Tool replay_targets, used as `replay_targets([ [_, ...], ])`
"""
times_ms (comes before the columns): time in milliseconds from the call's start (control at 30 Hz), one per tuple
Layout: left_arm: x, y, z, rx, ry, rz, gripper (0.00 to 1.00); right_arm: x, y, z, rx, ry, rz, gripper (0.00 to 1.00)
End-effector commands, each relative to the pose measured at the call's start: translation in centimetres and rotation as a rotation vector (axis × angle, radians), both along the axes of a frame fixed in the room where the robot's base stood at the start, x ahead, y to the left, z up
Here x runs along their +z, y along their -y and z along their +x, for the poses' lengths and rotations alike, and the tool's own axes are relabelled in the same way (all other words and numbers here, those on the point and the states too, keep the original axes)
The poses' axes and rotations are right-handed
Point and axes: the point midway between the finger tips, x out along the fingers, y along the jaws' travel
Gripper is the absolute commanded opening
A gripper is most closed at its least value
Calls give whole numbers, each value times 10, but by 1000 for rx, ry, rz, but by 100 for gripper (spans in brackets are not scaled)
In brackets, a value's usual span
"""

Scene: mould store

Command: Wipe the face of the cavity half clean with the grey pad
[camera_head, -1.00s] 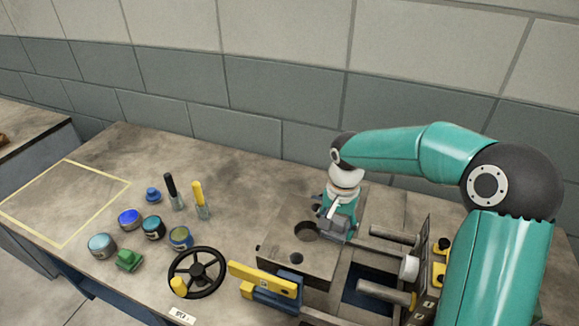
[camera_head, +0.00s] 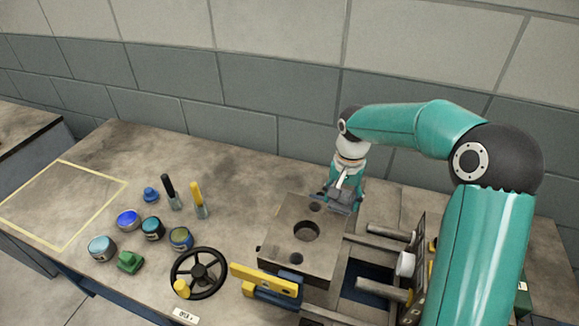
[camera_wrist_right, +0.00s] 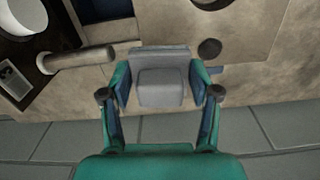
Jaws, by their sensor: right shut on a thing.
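The cavity half (camera_head: 282,234) is a grey-brown metal block on the bench, with a large round hole in the middle of its face and smaller holes around it. Its face also shows in the right wrist view (camera_wrist_right: 245,28). My right gripper (camera_head: 342,192) is at the block's far right corner, shut on the grey pad (camera_head: 340,200). In the right wrist view the pad (camera_wrist_right: 161,88) sits between the two fingers (camera_wrist_right: 160,78), beside a small hole. I cannot tell whether the pad touches the face. My left gripper is not in view.
Guide pins (camera_head: 385,291) and an upright plate stand right of the block. A yellow-and-blue clamp (camera_head: 265,278) and a black handwheel (camera_head: 198,272) are at its front left. Several jars, a green block (camera_head: 130,262) and two brushes stand further left. A yellow-outlined area (camera_head: 65,200) is empty.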

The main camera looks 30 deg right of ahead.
Motion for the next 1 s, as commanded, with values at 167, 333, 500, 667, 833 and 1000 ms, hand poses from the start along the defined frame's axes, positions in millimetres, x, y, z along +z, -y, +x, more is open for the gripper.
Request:
replay_targets([
  [167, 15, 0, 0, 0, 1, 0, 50, 20, 0, 0, 0, 3, 0, 29],
  [333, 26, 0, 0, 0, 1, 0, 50, 35, 0, 0, -1, 3, 0, 29],
  [500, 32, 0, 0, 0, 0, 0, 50, 44, 0, 0, -1, 1, 0, 29],
  [667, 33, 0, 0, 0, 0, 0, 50, 45, 0, 0, -2, 1, 0, 29],
  [833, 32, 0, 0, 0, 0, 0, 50, 44, 1, -1, -3, 1, 0, 29],
  [1000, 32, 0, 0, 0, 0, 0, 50, 44, 1, -1, -4, 1, 0, 29],
])
